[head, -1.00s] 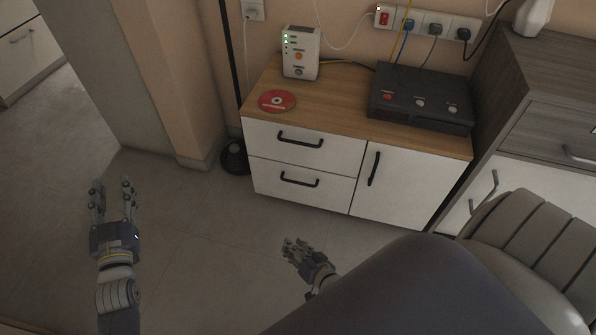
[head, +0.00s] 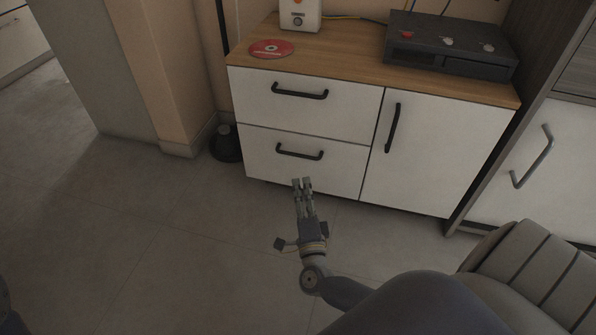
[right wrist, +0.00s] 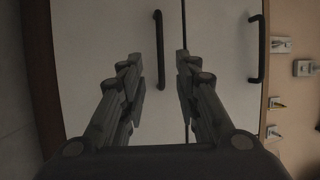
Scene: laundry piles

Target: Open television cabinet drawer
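The television cabinet (head: 425,165) is white with a wood top. It has an upper drawer (head: 340,107) and a lower drawer (head: 265,165) on the left, and a door on the right. Both drawers look shut. The lower drawer's black handle (head: 300,152) lies just above my right gripper (head: 303,184) in the head view. In the right wrist view my right gripper (right wrist: 160,75) is open and empty, with the lower handle (right wrist: 158,50) in the gap between its fingers, apparently beyond the tips. The upper handle (right wrist: 257,48) is to the right there. My left gripper is out of view.
A red disc (head: 271,49), a white box (head: 300,14) and a dark device (head: 452,45) stand on the cabinet top. A black round base (head: 226,143) is on the floor at the cabinet's left.

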